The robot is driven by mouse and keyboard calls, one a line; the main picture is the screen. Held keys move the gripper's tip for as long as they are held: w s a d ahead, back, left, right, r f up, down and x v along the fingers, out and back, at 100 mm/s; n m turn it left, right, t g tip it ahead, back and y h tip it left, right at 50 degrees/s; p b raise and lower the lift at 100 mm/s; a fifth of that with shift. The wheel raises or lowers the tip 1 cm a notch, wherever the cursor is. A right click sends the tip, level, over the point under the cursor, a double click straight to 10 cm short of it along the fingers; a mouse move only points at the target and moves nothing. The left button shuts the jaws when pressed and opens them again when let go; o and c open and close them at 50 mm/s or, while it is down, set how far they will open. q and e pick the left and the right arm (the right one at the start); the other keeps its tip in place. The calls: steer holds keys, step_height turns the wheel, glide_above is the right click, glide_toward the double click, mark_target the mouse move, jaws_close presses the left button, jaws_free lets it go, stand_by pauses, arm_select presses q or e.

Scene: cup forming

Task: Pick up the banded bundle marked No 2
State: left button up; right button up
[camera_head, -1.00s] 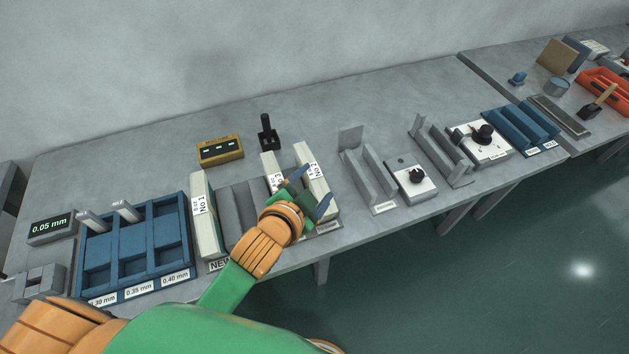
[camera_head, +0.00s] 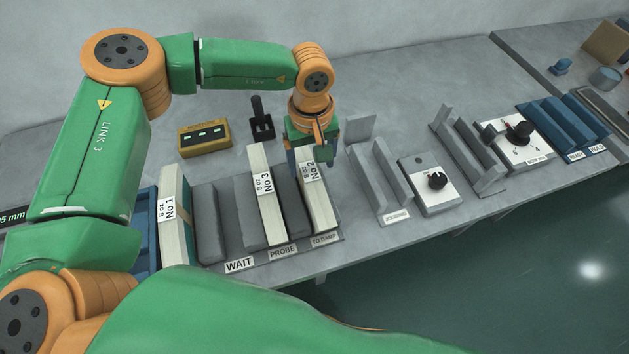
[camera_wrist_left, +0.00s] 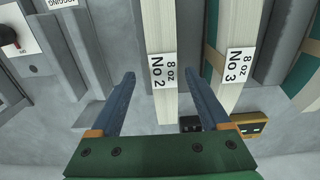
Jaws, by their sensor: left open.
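The bundle marked No 2 (camera_head: 318,205) is a long cream stack with a white "8 oz No 2" label, lying in the rightmost slot of the grey rack, by the TO DAMP label. My left gripper (camera_head: 312,165) is above its far end, pointing down. In the left wrist view, the open blue fingers (camera_wrist_left: 165,95) stand on either side of the No 2 bundle (camera_wrist_left: 159,40), with a gap on each side. I cannot tell whether the fingertips reach down to its level. My right gripper is not in view.
The No 3 bundle (camera_head: 266,200) lies just left of No 2, across a grey divider. The No 1 bundle (camera_head: 176,215) stands further left. A yellow display box (camera_head: 204,138) and a black stick device (camera_head: 261,122) sit behind. A grey jogging trough (camera_head: 378,180) is to the right.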

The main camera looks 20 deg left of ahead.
mark_target(310, 179)
arm_select(q)
steer(key=f+p, duration=0.1)
steer(key=f, duration=0.1)
steer(key=f+p, duration=0.1)
steer(key=f, duration=0.1)
steer(key=f+p, duration=0.1)
steer(key=f, duration=0.1)
steer(key=shift+s+a, duration=0.15)
steer(key=shift+s, duration=0.1)
steer(key=shift+f, duration=0.3)
jaws_close()
stand_by(0.7)
